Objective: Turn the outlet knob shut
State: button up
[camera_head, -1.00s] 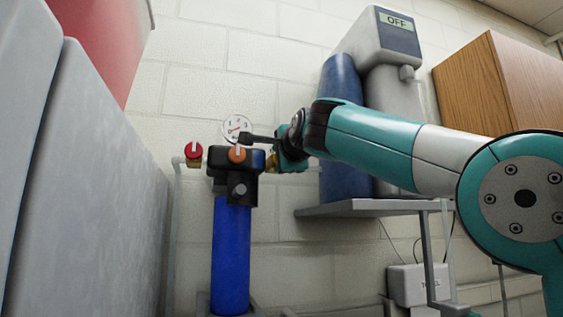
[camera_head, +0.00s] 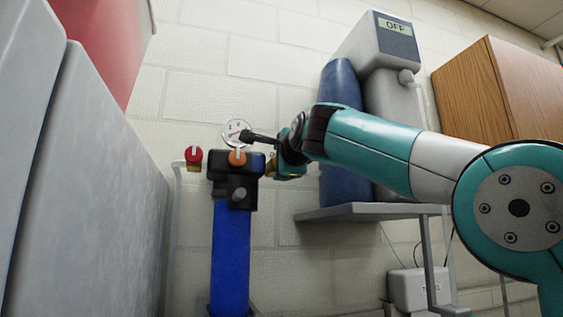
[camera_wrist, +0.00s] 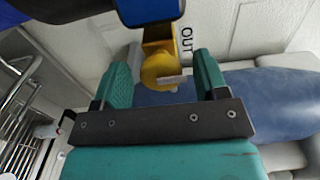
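The outlet knob (camera_wrist: 158,72) is yellow and rounded, with a pale bar across its face; it sits under a dark filter head beside the label "OUT" (camera_wrist: 187,40). In the head view, only a small part of the brass-yellow outlet fitting (camera_head: 271,167) shows at the right of the filter head. My gripper (camera_wrist: 164,66) is open, with one teal finger on each side of the knob and a visible gap to each. In the head view, my gripper (camera_head: 284,170) is right of the filter head, and its fingertips are mostly hidden.
A blue filter housing (camera_head: 230,255) stands below the black head (camera_head: 238,185). A red knob (camera_head: 194,155), an orange knob (camera_head: 237,158) and a gauge (camera_head: 237,132) are close by. A grey shelf (camera_head: 365,211) with a blue tank (camera_head: 340,100) is at the right.

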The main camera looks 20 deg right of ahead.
jog(key=shift+s, duration=0.1)
jog(key=s+b, duration=0.6)
jog(key=s, duration=1.1)
